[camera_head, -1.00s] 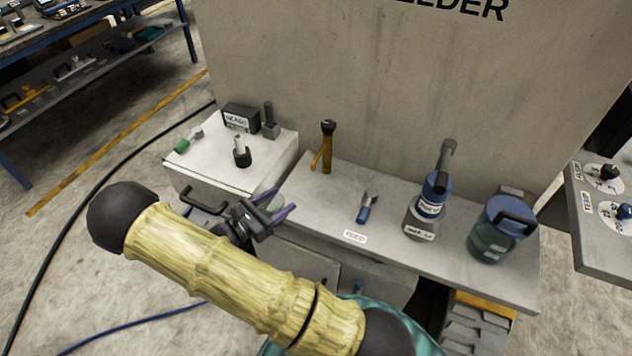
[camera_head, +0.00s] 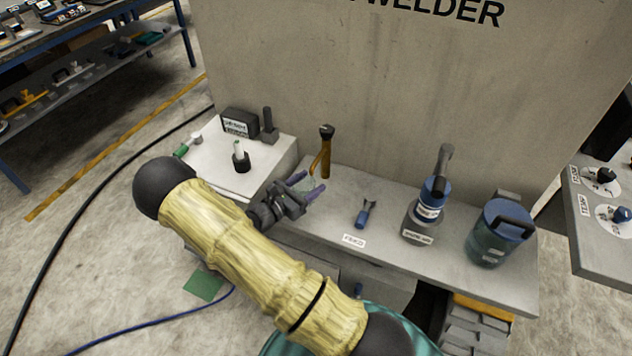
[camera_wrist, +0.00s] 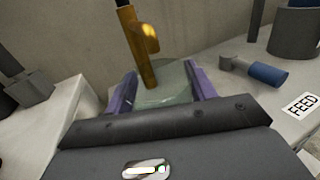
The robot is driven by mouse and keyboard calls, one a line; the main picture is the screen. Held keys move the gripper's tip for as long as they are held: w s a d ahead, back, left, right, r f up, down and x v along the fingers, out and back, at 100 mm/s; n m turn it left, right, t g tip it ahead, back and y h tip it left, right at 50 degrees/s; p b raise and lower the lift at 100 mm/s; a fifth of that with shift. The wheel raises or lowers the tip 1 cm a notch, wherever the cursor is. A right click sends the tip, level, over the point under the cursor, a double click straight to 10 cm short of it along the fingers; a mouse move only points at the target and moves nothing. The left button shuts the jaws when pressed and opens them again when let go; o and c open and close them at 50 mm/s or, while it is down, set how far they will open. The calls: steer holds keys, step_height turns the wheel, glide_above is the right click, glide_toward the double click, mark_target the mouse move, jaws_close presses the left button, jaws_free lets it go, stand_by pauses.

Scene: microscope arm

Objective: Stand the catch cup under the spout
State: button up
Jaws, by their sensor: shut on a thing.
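The catch cup (camera_wrist: 170,88) is a pale green, see-through vessel between the two purple fingers in the wrist view. My gripper (camera_wrist: 162,92) is shut on it. In the head view my gripper (camera_head: 307,185) holds the cup just in front of and slightly left of the brass spout (camera_head: 325,152). The spout is an upright brass pipe with a dark top and a side outlet. In the wrist view the spout (camera_wrist: 140,50) rises just behind the cup, its outlet above the cup's far side. I cannot tell whether the cup's base touches the shelf.
A white box (camera_head: 222,176) with small parts stands left of the spout. A concrete-grey wall (camera_head: 390,100) closes the back.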

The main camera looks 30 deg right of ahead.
mark_target(311, 186)
steer(key=x, duration=0.3)
steer(key=shift+d, duration=0.25)
steer(key=shift+a+f, duration=0.1)
steer(key=shift+f, duration=0.65)
steer(key=shift+f, duration=0.2)
steer(key=o, duration=1)
steer(key=shift+r, duration=0.1)
